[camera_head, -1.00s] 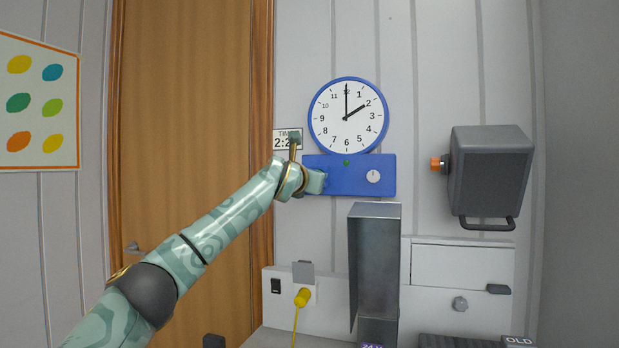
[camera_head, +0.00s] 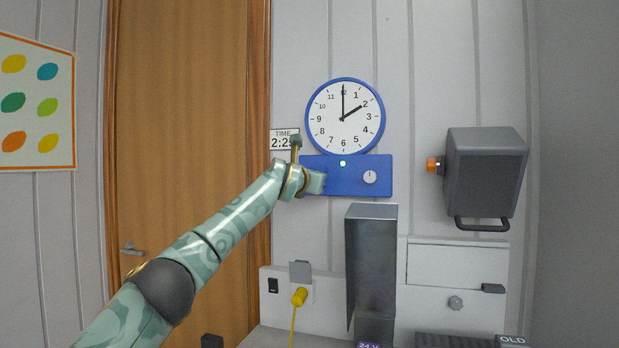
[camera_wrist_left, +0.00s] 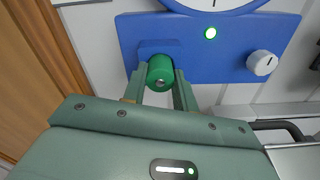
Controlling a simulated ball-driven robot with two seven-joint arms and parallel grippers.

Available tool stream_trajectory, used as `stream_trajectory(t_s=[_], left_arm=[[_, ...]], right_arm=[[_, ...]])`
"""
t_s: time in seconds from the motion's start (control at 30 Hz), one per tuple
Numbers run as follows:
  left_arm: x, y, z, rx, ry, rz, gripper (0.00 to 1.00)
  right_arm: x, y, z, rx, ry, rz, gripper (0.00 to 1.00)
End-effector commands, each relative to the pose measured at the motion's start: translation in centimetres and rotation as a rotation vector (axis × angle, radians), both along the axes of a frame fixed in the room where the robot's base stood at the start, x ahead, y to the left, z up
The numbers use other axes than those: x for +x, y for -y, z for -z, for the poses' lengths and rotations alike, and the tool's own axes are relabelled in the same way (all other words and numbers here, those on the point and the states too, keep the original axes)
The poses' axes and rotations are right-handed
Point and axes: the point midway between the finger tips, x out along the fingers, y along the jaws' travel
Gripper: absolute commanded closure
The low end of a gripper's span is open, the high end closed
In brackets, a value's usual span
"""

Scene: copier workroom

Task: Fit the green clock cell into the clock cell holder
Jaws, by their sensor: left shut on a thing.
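The green clock cell (camera_wrist_left: 160,69) is between the fingers of my left gripper (camera_wrist_left: 159,82) in the left wrist view. Its far end is at the raised blue clock cell holder (camera_wrist_left: 157,45) on the left of the blue panel; how deep it sits is hidden. In the head view my left gripper (camera_head: 316,182) reaches the left part of the blue panel (camera_head: 345,184), and the cell is hidden there. My right gripper is not in view.
The round blue-rimmed wall clock (camera_head: 344,118) above the panel shows two o'clock. A white knob (camera_head: 370,177) is right of the lamp. A grey box (camera_head: 485,170) with an orange knob hangs at the right. A tall metal chute (camera_head: 371,265) stands below the panel.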

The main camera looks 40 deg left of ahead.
Motion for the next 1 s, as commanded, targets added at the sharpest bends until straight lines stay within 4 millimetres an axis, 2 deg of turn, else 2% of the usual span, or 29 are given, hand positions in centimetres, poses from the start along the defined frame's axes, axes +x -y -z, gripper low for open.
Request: stream_trajectory(t_s=[0.03,0.1,0.13,0.47,0.57,0.77,1.0], left_arm=[[0.0,0.0,0.0,-0.001,0.0,0.0,0.69],[0.0,0.0,0.0,0.0,0.0,0.0,0.5],[0.0,0.0,0.0,0.0,0.0,0.0,0.46],[0.0,0.0,0.1,0.0,-0.001,0.0,0.46],[0.0,0.0,0.0,0.0,-0.001,0.0,0.46],[-2.6,1.1,0.0,0.004,0.001,0.001,0.46],[-7.4,3.2,0.5,0.002,0.0,-0.001,0.46]], right_arm=[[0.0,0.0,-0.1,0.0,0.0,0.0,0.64],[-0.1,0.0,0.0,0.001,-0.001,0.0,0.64],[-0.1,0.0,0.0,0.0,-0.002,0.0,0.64],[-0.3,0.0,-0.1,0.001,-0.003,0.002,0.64],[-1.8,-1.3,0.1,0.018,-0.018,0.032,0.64],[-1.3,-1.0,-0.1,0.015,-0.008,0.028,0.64],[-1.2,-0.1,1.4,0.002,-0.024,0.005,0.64]])
